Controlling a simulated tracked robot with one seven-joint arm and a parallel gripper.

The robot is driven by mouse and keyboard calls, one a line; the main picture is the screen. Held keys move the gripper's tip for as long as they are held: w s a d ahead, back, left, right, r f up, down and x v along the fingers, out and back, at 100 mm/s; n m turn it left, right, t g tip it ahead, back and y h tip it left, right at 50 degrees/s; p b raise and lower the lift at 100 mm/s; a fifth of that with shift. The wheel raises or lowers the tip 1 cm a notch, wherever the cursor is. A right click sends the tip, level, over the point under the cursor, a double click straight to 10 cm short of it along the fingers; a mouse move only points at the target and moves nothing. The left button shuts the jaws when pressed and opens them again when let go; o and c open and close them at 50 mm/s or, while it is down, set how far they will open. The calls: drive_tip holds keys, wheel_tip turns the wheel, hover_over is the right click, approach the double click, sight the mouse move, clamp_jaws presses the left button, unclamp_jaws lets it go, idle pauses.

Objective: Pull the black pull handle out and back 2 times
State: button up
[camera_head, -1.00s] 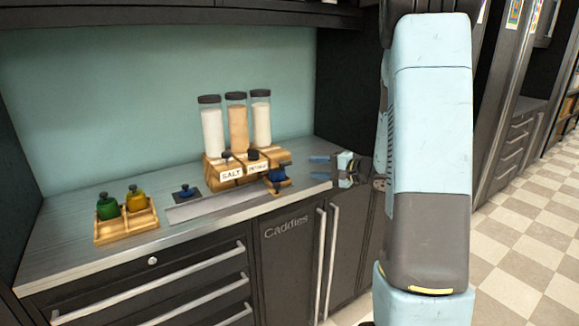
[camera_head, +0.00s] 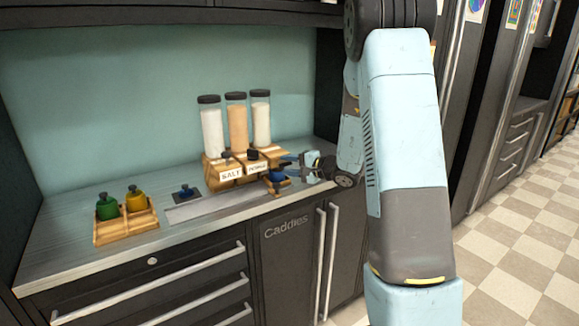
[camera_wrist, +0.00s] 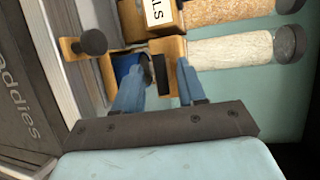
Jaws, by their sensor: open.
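A wooden dispenser (camera_head: 214,176) with labels including SALT stands on the counter below three filled tubes. A dark, bar-like piece, apparently the black pull handle (camera_wrist: 161,75), shows on the dispenser's wooden front in the wrist view. My gripper (camera_head: 287,166) is at the dispenser's right end, its two blue fingers apart. In the wrist view my gripper (camera_wrist: 162,68) has the dark piece between its fingers, with space on both sides; contact cannot be made out. A blue jar (camera_head: 276,176) sits in a small wooden holder just below the fingers.
Green jar (camera_head: 107,208) and yellow jar (camera_head: 135,200) stand in a wooden tray at the counter's left. Another dark-blue knobbed piece (camera_head: 185,192) lies nearer the middle. A long grey strip (camera_head: 212,205) lies before the dispenser. The counter between is bare.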

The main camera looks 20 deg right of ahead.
drive_tip(key=shift+c, duration=0.2)
clamp_jaws()
drive_tip(key=shift+s, duration=0.1)
drive_tip(key=shift+f, duration=0.1)
drive_tip(key=s, duration=0.1)
drive_tip(key=s+d, duration=0.1)
drive_tip(key=s, duration=0.1)
drive_tip(key=shift+s+d+f, duration=0.1)
drive_tip(key=shift+s+f, duration=0.05)
drive_tip(key=shift+c, duration=1.4)
unclamp_jaws()
drive_tip(key=o, duration=0.3)
